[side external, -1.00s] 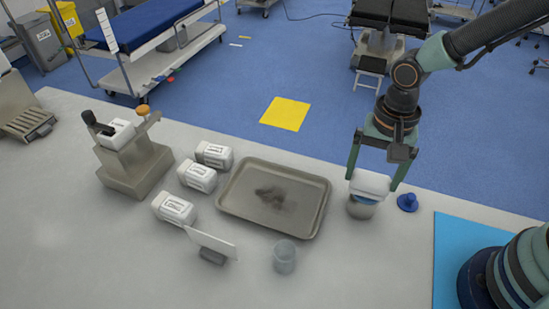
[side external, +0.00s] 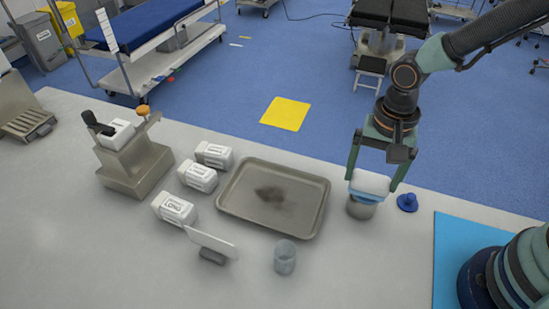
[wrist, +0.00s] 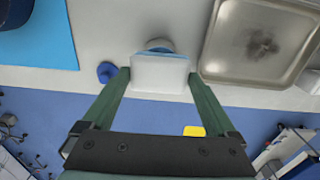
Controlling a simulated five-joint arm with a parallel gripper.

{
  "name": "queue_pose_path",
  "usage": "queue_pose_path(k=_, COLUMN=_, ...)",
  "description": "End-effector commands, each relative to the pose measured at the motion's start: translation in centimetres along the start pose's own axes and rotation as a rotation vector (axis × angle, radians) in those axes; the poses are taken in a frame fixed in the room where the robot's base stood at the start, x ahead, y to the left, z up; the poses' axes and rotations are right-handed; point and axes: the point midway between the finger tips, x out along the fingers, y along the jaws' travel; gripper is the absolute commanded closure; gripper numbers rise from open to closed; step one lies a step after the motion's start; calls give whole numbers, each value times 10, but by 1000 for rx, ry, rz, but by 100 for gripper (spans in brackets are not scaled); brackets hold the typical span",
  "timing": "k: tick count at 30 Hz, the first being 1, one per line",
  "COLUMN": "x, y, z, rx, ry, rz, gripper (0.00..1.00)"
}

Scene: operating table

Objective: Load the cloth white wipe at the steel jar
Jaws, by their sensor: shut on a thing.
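The white wipe (side external: 371,184) is a pale block-like cloth, held between the two fingers of my gripper (side external: 373,186). It sits right over the steel jar (side external: 360,211), a short grey round pot on the table. A light-blue strip shows between the wipe and the jar. The wipe hides the jar's mouth, so I cannot tell whether any of it is inside. In the wrist view, the wipe (wrist: 160,73) spans between the fingertips, with the jar (wrist: 160,45) showing just beyond it.
A blue knobbed lid (side external: 407,203) lies right of the jar. A steel tray (side external: 258,224) is close on the left. Several white bottles (side external: 198,177), a clear cup (side external: 285,257) and a label stand (side external: 211,243) are farther left and nearer. A blue mat (side external: 452,250) lies at the right.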

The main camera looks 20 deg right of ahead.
Motion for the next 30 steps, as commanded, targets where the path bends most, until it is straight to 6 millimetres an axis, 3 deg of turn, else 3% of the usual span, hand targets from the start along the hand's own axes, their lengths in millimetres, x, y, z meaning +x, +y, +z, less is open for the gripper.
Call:
queue_pose_path(k=7, x=-2, y=1, z=0, rx=0, ry=-1, rz=1, gripper=52)
queue_pose_path(k=30, x=-59, y=0, z=0, rx=0, ry=1, rz=-2, gripper=52)
